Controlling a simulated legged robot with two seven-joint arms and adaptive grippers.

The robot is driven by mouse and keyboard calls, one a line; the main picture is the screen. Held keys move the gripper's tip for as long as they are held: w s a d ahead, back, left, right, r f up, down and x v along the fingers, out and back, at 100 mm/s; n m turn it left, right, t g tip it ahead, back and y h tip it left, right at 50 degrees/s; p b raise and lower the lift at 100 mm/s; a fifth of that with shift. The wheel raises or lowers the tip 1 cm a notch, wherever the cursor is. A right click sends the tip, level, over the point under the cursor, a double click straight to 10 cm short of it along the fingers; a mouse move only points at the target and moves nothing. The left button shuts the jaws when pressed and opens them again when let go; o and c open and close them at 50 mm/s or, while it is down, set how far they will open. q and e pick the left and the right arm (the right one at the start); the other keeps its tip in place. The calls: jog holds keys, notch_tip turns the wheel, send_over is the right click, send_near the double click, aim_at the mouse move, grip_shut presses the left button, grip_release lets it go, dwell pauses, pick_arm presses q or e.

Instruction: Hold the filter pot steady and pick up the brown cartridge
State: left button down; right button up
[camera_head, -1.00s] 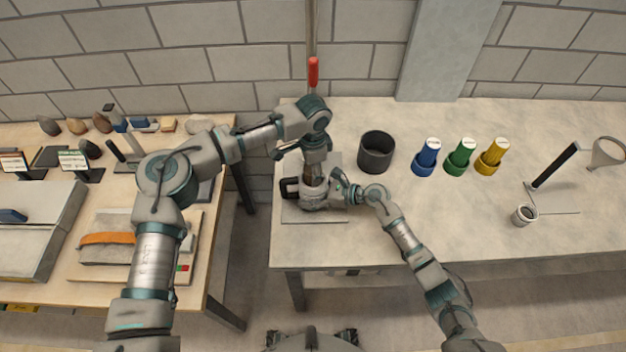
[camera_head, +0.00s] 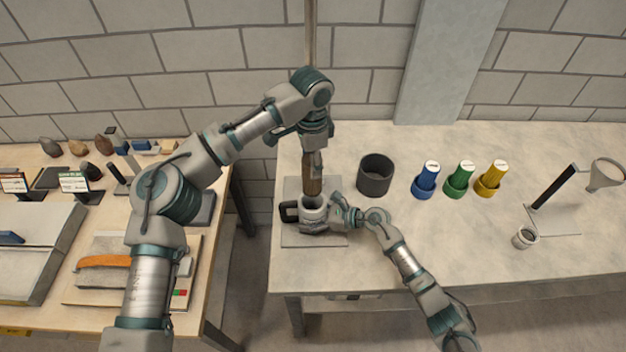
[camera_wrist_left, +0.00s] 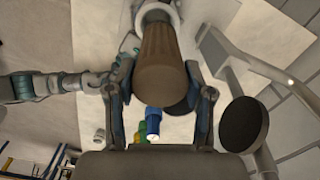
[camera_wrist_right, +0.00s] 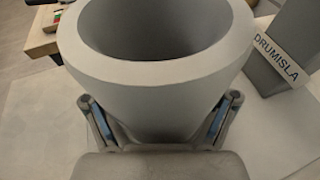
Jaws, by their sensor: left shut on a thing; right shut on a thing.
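The brown cartridge (camera_head: 313,180), ribbed and tapered, hangs upright over the grey filter pot (camera_head: 313,214). My left gripper (camera_head: 314,155) is shut on its upper part; the cartridge also fills the middle of the left wrist view (camera_wrist_left: 160,62). In the head view its lower end is close to the pot's rim. The pot stands on a flat plate (camera_head: 300,240), with a dark handle on its left. My right gripper (camera_head: 340,214) is shut on the pot from the right. In the right wrist view the pot's wide rim (camera_wrist_right: 150,72) lies between the fingers, with no cartridge visible inside.
A dark round container (camera_head: 375,176) stands right of the pot. Blue (camera_head: 426,180), green (camera_head: 459,180) and yellow (camera_head: 491,179) cartridges stand in a row beyond it. A ring stand (camera_head: 553,188) and a small cup (camera_head: 525,237) are far right. The bench front is clear.

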pick_arm(q)
notch_tip(320, 180, up, 5)
jog(key=shift+r, duration=0.1)
pick_arm(e)
jog(key=shift+s+a, duration=0.1)
jog(key=o, duration=0.6)
jog(key=shift+c, duration=0.2)
pick_arm(q)
jog(key=shift+s, duration=0.15)
pick_arm(e)
jog(key=shift+o, duration=0.5)
pick_arm(q)
jog(key=shift+a, duration=0.1)
